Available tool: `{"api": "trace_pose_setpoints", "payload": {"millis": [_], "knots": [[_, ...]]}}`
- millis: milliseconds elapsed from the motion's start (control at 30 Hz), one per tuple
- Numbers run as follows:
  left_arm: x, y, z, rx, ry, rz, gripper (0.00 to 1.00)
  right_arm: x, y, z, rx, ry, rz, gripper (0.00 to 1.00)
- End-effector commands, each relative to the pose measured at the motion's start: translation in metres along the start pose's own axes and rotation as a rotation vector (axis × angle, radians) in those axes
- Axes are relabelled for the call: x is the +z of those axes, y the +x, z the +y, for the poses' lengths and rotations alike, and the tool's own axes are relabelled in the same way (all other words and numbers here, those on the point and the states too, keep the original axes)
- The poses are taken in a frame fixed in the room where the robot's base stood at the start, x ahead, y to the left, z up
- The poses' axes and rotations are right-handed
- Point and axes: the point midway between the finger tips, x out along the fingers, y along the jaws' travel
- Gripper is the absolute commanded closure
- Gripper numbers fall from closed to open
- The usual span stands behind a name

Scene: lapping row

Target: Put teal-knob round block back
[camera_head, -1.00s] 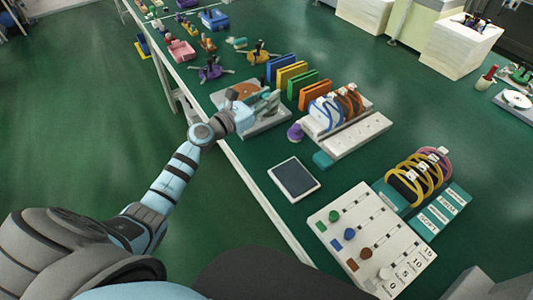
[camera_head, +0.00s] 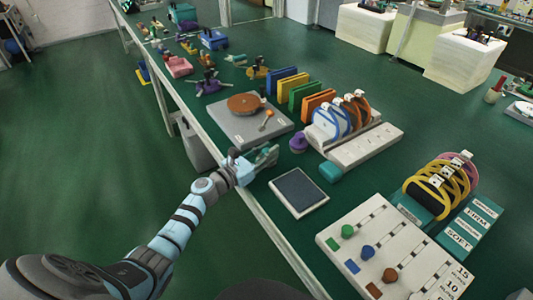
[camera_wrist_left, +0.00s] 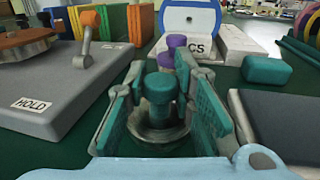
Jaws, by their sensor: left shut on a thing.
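The teal-knob round block (camera_wrist_left: 160,88) is between the fingers of my left gripper (camera_wrist_left: 165,108) in the left wrist view. Its teal knob stands upright above a round metal base. The gripper is shut on it. In the head view my left gripper (camera_head: 265,160) is beside the near right corner of the lapping plate (camera_head: 238,133), left of the dark pad (camera_head: 299,190). The block is mostly hidden by the fingers there. I cannot tell whether its base touches the green table. My right gripper is not in view.
A purple-knob piece (camera_head: 298,143) stands just beyond my left gripper, with a teal block (camera_head: 331,172) to its right. A white rack (camera_head: 366,148) with cables lies behind them. A slider board (camera_head: 385,250) is at the near right. Colored upright plates (camera_head: 303,95) stand farther back.

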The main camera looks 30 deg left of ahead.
Motion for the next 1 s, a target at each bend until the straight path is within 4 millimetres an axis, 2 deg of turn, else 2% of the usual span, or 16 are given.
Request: {"api": "trace_pose_setpoints", "payload": {"millis": [67, 100, 200, 600, 767, 1000], "knots": [[-0.003, 0.000, 0.000, 0.000, 0.000, -0.001, 1.00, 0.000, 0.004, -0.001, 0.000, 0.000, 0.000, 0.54], [-0.004, 0.000, 0.000, 0.000, 0.000, 0.001, 0.74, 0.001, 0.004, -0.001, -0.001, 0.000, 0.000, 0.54], [-0.003, 0.000, 0.000, 0.000, 0.000, 0.001, 0.58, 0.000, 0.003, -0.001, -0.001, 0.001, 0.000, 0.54], [0.002, -0.001, 0.000, 0.000, 0.000, 0.001, 0.57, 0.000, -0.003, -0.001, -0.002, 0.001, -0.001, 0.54], [0.000, -0.028, 0.000, 0.001, 0.002, 0.005, 0.57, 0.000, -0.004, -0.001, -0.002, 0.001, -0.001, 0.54], [-0.003, -0.088, 0.000, -0.001, 0.003, 0.005, 0.57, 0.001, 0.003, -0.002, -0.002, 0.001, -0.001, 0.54]]}}
